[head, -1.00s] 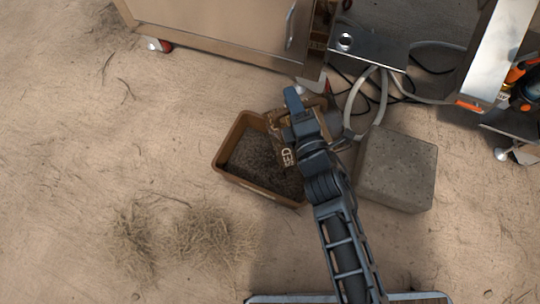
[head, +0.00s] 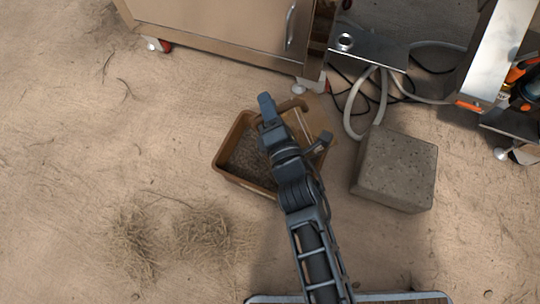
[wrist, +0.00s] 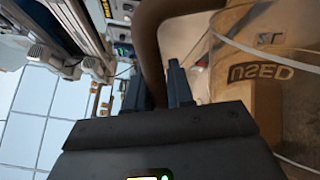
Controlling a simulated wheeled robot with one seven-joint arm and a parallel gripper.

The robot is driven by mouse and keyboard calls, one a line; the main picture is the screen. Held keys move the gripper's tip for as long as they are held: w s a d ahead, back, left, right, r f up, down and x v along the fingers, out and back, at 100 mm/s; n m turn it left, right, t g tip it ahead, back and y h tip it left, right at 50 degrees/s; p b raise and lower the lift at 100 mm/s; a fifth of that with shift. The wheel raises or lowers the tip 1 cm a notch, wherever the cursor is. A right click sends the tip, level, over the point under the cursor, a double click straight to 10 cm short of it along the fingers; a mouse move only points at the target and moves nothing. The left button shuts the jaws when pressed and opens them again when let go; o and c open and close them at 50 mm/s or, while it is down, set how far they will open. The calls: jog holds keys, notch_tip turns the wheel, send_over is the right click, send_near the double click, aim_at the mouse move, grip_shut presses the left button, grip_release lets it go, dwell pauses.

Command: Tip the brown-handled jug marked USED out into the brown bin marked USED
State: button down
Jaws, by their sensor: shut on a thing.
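My gripper (head: 270,112) is shut on the brown handle of the jug marked USED, above the brown bin. In the wrist view the handle (wrist: 150,45) runs between the two fingers. The jug (wrist: 265,75) is clear-walled, with its USED label readable at the right. In the head view the jug (head: 312,122) shows beside my gripper, over the bin's right part; its exact tilt and contents are hard to tell. The brown bin (head: 247,184) stands on the ground, with dark grainy material inside. My arm hides its right side, and its marking is not visible.
A grey concrete block (head: 395,170) stands right of the bin. A cabinet (head: 225,35) on castors is behind, with a hose (head: 360,105) and cables at its right. Straw (head: 200,232) lies at the front left. The sandy ground at left is clear.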

jog(key=shift+s+a+n, duration=0.1)
jog(key=shift+a+n, duration=0.2)
jog(key=shift+a, duration=0.15)
dwell(0.6)
